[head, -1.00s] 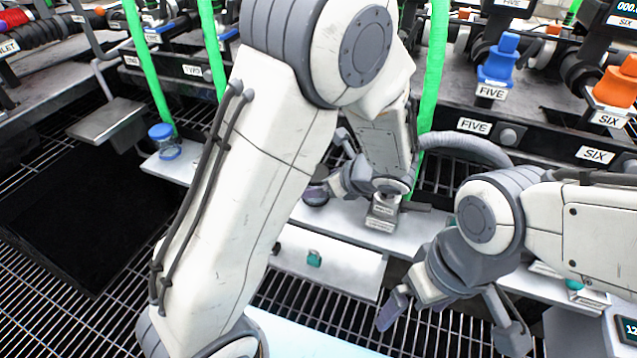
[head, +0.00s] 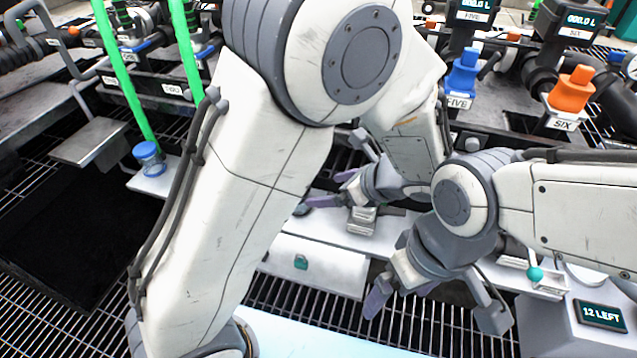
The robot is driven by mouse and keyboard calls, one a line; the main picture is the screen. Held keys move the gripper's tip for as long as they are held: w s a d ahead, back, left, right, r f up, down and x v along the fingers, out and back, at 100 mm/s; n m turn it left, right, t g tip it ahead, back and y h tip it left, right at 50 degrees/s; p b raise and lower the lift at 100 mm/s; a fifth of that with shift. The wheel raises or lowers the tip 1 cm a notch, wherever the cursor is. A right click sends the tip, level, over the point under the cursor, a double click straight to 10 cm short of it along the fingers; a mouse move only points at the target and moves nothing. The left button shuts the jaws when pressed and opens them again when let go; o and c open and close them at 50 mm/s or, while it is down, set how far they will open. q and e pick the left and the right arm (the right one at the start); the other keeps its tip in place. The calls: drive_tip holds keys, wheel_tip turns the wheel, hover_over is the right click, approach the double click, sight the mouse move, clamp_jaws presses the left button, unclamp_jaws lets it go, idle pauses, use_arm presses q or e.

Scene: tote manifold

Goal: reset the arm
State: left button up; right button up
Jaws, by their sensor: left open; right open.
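My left arm (head: 255,170) is large in the head view and bends over the bench. Its gripper (head: 335,188) is open above the white shelf, with purple-grey fingertips pointing left. Nothing shows between its fingers. My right arm (head: 580,205) comes in from the right. Its gripper (head: 432,305) is open and empty, pointing down over the floor grating in front of the shelf. My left arm hides part of the shelf and manifold.
A white shelf (head: 315,252) with a teal latch runs below the manifold. Blue (head: 462,75) and orange (head: 572,90) valve handles stand behind. A counter reading "12 LEFT" (head: 602,315) is at lower right.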

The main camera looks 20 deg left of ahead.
use_arm(q)
drive_tip(key=shift+s+d+r, duration=0.1)
drive_tip(key=shift+d+r, duration=0.1)
drive_tip(key=shift+f, duration=0.1)
drive_tip(key=b+x, duration=0.6)
drive_tip(key=x, duration=0.6)
drive_tip(key=shift+a+f, duration=0.15)
drive_tip(key=shift+f, duration=0.15)
wheel_tip(320, 180, up, 4)
drive_tip(key=shift+f+p, duration=0.1)
drive_tip(key=shift+p, duration=1.05)
drive_tip(key=shift+r+p, duration=0.4)
drive_tip(key=shift+r, duration=0.35)
